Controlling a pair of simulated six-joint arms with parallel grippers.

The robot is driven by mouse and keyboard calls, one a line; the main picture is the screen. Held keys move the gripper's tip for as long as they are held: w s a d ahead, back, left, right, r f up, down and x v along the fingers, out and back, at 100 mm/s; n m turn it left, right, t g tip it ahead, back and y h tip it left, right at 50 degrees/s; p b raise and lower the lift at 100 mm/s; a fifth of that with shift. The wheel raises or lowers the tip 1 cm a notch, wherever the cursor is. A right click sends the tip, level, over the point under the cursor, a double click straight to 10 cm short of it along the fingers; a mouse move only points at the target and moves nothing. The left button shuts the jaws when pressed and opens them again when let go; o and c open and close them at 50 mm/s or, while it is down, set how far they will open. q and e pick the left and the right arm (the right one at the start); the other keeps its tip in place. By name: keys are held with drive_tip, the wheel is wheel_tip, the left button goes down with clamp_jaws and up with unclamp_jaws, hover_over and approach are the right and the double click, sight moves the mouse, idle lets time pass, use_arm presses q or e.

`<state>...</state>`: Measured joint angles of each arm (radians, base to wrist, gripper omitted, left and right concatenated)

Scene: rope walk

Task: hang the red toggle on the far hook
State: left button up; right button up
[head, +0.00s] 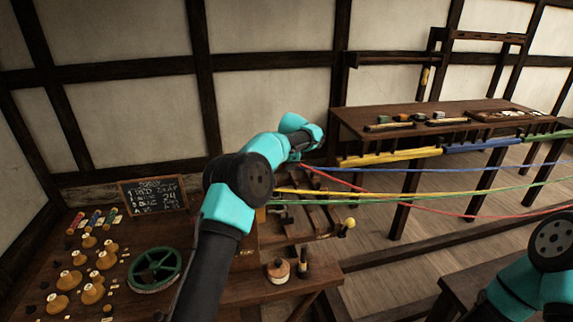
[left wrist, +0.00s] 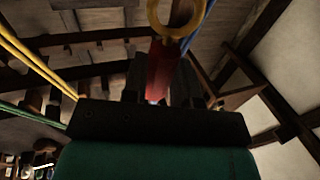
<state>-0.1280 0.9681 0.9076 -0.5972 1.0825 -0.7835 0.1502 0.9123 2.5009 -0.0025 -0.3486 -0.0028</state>
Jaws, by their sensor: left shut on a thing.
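My left gripper (head: 308,152) is raised above the wooden rope frame (head: 318,215). In the left wrist view it is shut on the red toggle (left wrist: 163,72), which stands between the jaws with a brass ring (left wrist: 178,18) at its outer end. In the head view the toggle is hidden by the gripper or too small to make out. A red rope (head: 335,179) runs from near this gripper down to the right. The far hook cannot be picked out clearly. My right arm shows at the lower right, but its gripper is out of view.
Blue (head: 400,170), yellow (head: 375,193) and green (head: 360,203) ropes stretch rightward from the frame. A bench (head: 450,110) with tools stands behind. Open floor lies beneath the ropes.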

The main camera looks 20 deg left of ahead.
use_arm(q)
drive_tip(key=shift+f, duration=0.15)
wheel_tip(320, 180, down, 6)
idle(1.7)
drive_tip(key=shift+f, duration=0.45)
idle(0.5)
drive_tip(key=o, duration=0.9)
drive_tip(key=shift+r, duration=0.1)
drive_tip(key=shift+r, duration=3.95)
